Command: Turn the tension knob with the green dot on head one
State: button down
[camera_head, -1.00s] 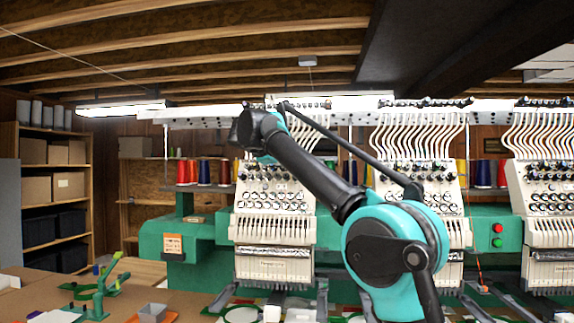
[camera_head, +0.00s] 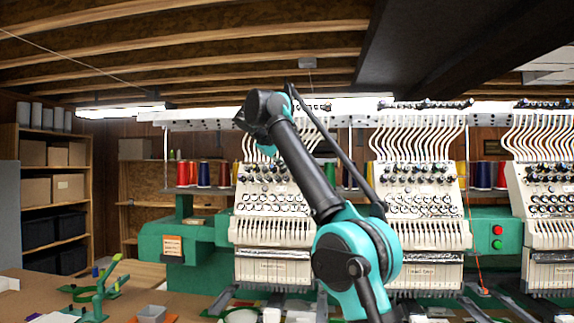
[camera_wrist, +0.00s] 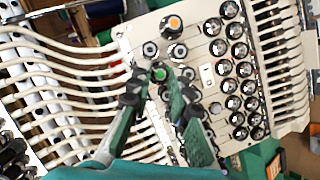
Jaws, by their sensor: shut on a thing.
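The knob with the green dot (camera_wrist: 159,73) is on the pale panel of the leftmost embroidery head (camera_head: 272,232). In the wrist view it sits between the two fingertips of my gripper (camera_wrist: 157,80), which is shut on it. The green fingers reach up from the bottom of the picture, one on each side of the knob. A knob with an orange dot (camera_wrist: 174,24) stands above it in the wrist view, apart from the fingers. In the head view my arm crosses in front of the head, and the gripper and the held knob cannot be made out.
White curved thread tubes (camera_wrist: 75,78) run along the left of the wrist view. More embroidery heads (camera_head: 418,235) stand to the right.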

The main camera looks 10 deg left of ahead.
dwell(0.4)
jog(key=c, duration=1.4)
grip_release()
jog(key=s+a, duration=0.2)
jog(key=s, duration=0.2)
jog(key=s+a+r, duration=0.1)
jog(key=s, duration=0.4)
jog(key=s+a, duration=0.2)
jog(key=s, duration=0.2)
jog(key=shift+s+a+r, duration=0.25)
jog(key=shift+a, duration=0.05)
